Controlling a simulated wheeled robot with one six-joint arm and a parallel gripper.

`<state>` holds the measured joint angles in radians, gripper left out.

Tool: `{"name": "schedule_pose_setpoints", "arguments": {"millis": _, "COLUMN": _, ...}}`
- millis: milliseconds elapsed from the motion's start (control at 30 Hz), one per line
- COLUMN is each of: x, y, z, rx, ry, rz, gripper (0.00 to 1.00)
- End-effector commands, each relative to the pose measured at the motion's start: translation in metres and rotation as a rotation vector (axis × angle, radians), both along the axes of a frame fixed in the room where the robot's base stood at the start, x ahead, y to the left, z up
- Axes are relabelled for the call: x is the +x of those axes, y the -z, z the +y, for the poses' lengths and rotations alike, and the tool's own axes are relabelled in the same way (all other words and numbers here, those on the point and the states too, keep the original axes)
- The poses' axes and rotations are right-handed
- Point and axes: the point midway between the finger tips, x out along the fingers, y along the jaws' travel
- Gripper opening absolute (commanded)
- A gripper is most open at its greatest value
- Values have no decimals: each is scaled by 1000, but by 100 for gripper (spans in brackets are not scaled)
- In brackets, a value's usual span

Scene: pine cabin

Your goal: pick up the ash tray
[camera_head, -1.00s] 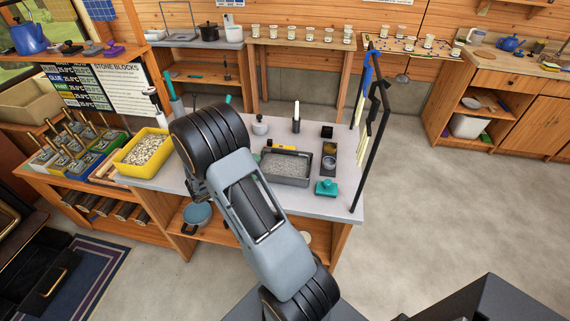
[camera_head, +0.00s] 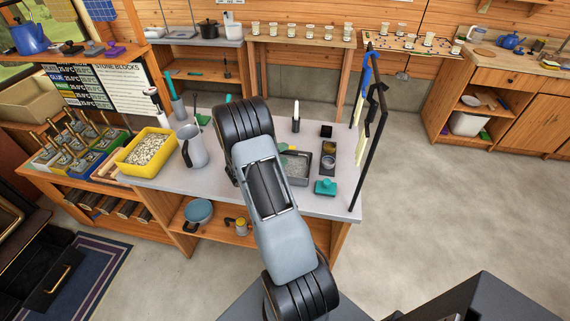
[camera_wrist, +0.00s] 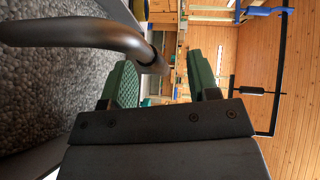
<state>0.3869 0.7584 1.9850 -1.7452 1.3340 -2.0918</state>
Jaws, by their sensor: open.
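The ash tray (camera_head: 308,172) is a grey rectangular tray of grey granules on the workbench. My arm hides its left part in the head view. In the wrist view, its grey granules fill the left side, and a curved metal bar (camera_wrist: 80,32), which looks like a handle, crosses in front of them. My gripper (camera_wrist: 163,80) has two green ridged fingers, apart. The bar's end reaches close to the left finger and toward the gap; I cannot tell whether it lies between the fingers. In the head view the gripper is mostly hidden behind my arm.
On the bench (camera_head: 222,192) stand a grey pitcher (camera_head: 192,147), a yellow tub of pale pellets (camera_head: 145,163), a teal block (camera_head: 325,187) and small dark containers (camera_head: 328,147). A black frame (camera_head: 370,140) rises at the bench's right end. Open floor lies to the right.

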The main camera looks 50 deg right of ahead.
Motion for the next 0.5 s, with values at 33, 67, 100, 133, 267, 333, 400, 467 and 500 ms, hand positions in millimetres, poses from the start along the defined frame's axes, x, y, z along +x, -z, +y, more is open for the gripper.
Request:
{"name": "schedule_pose_setpoints", "arguments": {"millis": 33, "x": -1, "y": 0, "z": -5, "rx": 0, "ry": 1, "rz": 0, "gripper": 55}}
{"name": "schedule_pose_setpoints", "arguments": {"millis": 67, "x": -1, "y": 0, "z": -7, "rx": 0, "ry": 0, "rz": 0, "gripper": 55}}
{"name": "schedule_pose_setpoints", "arguments": {"millis": 100, "x": -1, "y": 1, "z": -9, "rx": 0, "ry": 0, "rz": 0, "gripper": 55}}
{"name": "schedule_pose_setpoints", "arguments": {"millis": 133, "x": -1, "y": 1, "z": -10, "rx": 0, "ry": 0, "rz": 0, "gripper": 55}}
{"name": "schedule_pose_setpoints", "arguments": {"millis": 267, "x": -2, "y": 2, "z": -11, "rx": 0, "ry": -1, "rz": 0, "gripper": 55}}
{"name": "schedule_pose_setpoints", "arguments": {"millis": 333, "x": -1, "y": 2, "z": -11, "rx": 0, "ry": -1, "rz": 0, "gripper": 55}}
{"name": "schedule_pose_setpoints", "arguments": {"millis": 400, "x": -1, "y": 2, "z": -11, "rx": 0, "ry": -1, "rz": 0, "gripper": 53}}
{"name": "schedule_pose_setpoints", "arguments": {"millis": 467, "x": -1, "y": 2, "z": -11, "rx": 0, "ry": -1, "rz": 0, "gripper": 47}}
{"name": "schedule_pose_setpoints", "arguments": {"millis": 500, "x": -1, "y": 2, "z": -11, "rx": 0, "ry": -1, "rz": 0, "gripper": 43}}
